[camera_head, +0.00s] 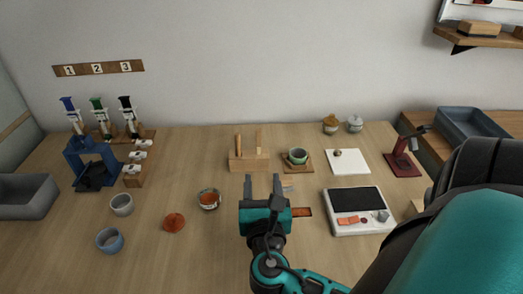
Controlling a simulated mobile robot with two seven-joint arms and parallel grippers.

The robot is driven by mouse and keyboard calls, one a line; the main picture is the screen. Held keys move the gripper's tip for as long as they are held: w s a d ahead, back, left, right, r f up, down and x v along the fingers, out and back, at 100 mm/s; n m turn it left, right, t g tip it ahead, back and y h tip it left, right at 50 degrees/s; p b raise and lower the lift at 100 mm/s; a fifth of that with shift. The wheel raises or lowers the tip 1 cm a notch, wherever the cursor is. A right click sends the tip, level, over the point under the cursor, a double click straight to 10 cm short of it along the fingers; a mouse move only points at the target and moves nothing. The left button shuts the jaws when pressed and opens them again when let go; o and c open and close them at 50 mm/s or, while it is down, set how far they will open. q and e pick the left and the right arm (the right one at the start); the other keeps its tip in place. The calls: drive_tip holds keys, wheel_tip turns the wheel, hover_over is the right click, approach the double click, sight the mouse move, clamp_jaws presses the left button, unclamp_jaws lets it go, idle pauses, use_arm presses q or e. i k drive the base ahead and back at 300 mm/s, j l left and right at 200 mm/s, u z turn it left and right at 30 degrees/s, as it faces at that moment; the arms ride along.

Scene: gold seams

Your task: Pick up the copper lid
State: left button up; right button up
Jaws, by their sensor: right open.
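A round orange-copper disc that looks like the copper lid (174,222) lies on the wooden table, left of centre near the front. A small round pot (209,203) with orange-brown contents stands just to its upper right. My right gripper (262,187) is open and empty, with its two fingers pointing toward the back of the table. It is to the right of the lid and the pot, apart from both. The gripper hides part of the table beneath it. My left gripper is not in view.
Two cups, grey (121,205) and blue (110,240), stand left of the lid. A blue stand (83,165) is farther left. Table around the lid is clear.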

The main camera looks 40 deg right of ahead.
sight(173, 223)
drive_tip(key=k+j, duration=0.75)
drive_tip(key=j, duration=0.2)
